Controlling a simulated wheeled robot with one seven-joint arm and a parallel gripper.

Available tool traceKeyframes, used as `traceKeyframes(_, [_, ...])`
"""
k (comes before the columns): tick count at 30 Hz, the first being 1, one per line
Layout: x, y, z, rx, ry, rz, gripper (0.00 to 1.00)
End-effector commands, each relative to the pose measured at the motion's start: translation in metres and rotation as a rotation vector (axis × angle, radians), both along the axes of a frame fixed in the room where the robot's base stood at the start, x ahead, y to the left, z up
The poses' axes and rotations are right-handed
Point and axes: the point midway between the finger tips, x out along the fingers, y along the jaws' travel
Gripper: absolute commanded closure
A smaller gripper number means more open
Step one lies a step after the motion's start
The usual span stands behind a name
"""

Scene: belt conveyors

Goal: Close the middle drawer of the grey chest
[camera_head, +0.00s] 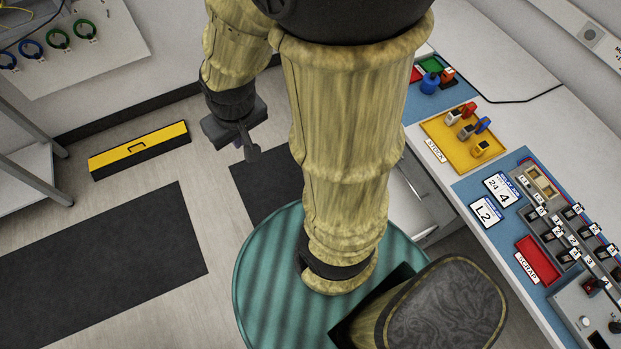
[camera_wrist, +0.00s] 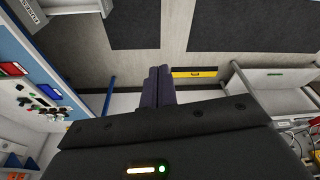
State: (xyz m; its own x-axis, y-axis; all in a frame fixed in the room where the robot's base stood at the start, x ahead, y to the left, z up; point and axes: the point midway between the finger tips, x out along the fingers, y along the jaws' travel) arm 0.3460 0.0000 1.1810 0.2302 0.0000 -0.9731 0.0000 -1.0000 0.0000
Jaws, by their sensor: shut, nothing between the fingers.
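The grey chest (camera_head: 444,229) stands under the bench, largely hidden by the bench top and my arm. A pale drawer (camera_head: 408,205) sticks out from it, partly covered by my arm; I cannot tell its level from the head view. In the wrist view, a grey drawer front with a label (camera_wrist: 36,11) shows at the top left, with a pale drawer part (camera_wrist: 78,6) beside it, cut off by the frame. My gripper (camera_head: 252,154) is shut and empty, hanging over the floor left of the chest and apart from it. Its fingers also show in the wrist view (camera_wrist: 158,88).
The bench (camera_head: 455,178) runs along the right, with a yellow stock tray (camera_head: 431,128), a red scrap tray (camera_head: 538,262) and switches. A yellow and black floor box (camera_head: 139,150) lies by the wall. Dark mats (camera_head: 100,262) cover the floor; a white table (camera_head: 30,178) stands left.

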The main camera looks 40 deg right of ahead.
Motion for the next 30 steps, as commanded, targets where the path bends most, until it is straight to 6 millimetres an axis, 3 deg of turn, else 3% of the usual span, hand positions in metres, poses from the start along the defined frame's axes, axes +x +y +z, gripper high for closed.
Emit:
traceKeyframes(5, [0.002,-0.001,-0.012,-0.01,0.014,0.018,1.0])
traceKeyframes(8, [0.006,-0.005,-0.036,-0.035,0.047,0.06,1.0])
traceKeyframes(17, [0.026,-0.03,-0.154,-0.179,0.229,0.303,1.0])
traceKeyframes(30, [0.056,-0.082,-0.336,-0.406,0.523,0.708,1.0])
